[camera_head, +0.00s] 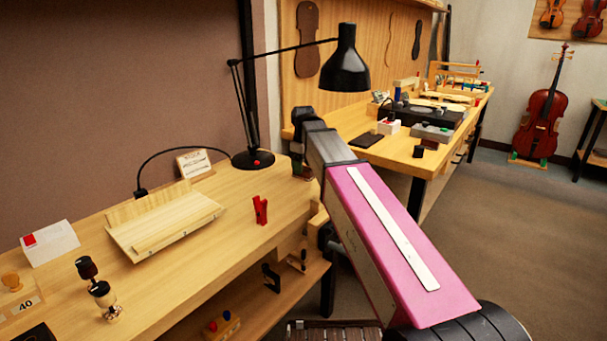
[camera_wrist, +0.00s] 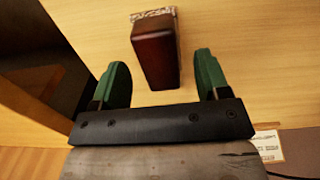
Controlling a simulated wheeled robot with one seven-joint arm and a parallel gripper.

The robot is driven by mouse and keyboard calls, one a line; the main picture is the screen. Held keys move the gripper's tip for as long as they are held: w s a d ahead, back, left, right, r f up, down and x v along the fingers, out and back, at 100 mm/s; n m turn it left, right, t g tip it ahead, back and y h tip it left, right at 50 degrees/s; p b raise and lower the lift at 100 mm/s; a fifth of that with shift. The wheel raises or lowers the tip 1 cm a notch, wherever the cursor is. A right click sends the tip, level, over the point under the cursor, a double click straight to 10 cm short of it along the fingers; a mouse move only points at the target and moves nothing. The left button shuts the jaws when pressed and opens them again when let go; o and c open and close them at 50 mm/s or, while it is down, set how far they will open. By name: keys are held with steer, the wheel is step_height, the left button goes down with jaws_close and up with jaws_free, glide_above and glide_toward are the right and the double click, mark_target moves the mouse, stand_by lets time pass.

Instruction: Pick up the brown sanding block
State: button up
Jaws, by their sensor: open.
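The brown sanding block (camera_wrist: 155,52) is a dark reddish-brown block on the pale wooden bench top in the wrist view. Its far end has a pale, speckled edge. My gripper (camera_wrist: 161,72) is open, with one green finger to the left of the block and one to the right. The block's near end lies between the fingertips, with a visible gap on each side. I cannot tell the remaining height gap. In the head view I cannot make out the block near my arm's end, and the fingers are not clear there.
A black desk lamp (camera_head: 345,70) stands close to my arm over the near bench (camera_head: 190,275). A red clamp-like piece (camera_head: 261,210), a wooden stand (camera_head: 163,222) and a card (camera_head: 195,163) are on this bench. A second bench (camera_head: 405,157) with tools is behind.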

step_height(320, 180, down, 2)
steer(key=shift+f, duration=0.25)
steer(key=c, duration=0.9)
steer(key=shift+r, duration=0.1)
steer(key=shift+r, duration=0.75)
step_height(320, 180, up, 3)
steer(key=shift+f, duration=0.15)
steer(key=s+a+r, duration=0.2)
steer(key=a, duration=0.1)
steer(key=s+a+r, duration=0.2)
steer(key=s, duration=0.1)
steer(key=s+a+r, duration=0.2)
steer(key=a, duration=0.1)
steer(key=shift+s+a+r, duration=0.35)
steer(key=shift+s, duration=0.05)
